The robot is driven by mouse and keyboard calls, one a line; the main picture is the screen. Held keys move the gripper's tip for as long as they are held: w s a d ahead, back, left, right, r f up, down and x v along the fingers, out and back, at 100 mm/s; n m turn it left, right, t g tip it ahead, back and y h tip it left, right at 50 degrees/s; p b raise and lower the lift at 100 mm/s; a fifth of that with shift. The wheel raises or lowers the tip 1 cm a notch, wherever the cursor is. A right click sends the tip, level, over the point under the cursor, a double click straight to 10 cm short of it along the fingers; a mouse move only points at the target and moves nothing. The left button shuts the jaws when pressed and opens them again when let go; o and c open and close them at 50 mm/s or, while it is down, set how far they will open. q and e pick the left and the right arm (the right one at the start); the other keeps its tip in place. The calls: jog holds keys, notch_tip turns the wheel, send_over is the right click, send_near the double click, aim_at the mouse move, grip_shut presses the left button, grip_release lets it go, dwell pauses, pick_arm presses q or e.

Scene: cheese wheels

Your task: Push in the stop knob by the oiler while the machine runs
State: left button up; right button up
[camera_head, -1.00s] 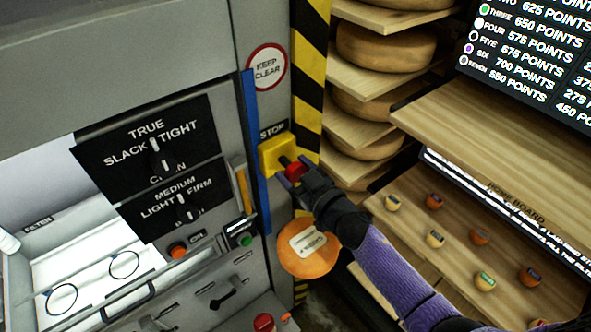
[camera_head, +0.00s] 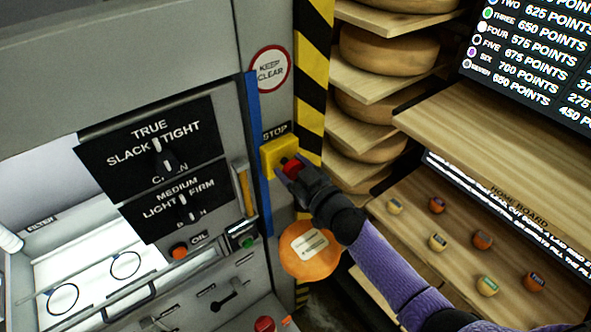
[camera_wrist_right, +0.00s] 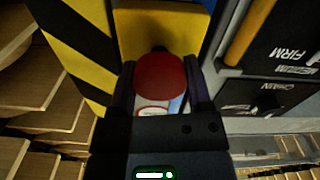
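The red stop knob (camera_head: 292,169) sits on a yellow box under the STOP label, on the machine's right front edge. My right gripper (camera_head: 290,171) is at it, coming in from the lower right. In the right wrist view the knob (camera_wrist_right: 160,77) fills the gap between the two fingers (camera_wrist_right: 161,85), which look shut on its sides. The yellow box (camera_wrist_right: 160,30) is right behind it. How deep the knob sits is hard to tell. The OIL label (camera_head: 199,237) is on the panel to the lower left, by an orange button (camera_head: 180,252). My left gripper is not in view.
A round KEEP CLEAR sign (camera_head: 270,69) is above the box. A green button (camera_head: 247,241) and an orange round tag (camera_head: 308,251) are below. Shelves with cheese wheels (camera_head: 388,50) stand close on the right, behind a wooden board (camera_head: 490,130).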

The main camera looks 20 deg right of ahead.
jog(key=o, duration=0.4)
jog(key=shift+w+a, duration=0.1)
jog(key=shift+w, duration=0.05)
jog(key=shift+o, duration=0.2)
jog(key=v, duration=1)
jog(key=shift+r, duration=0.1)
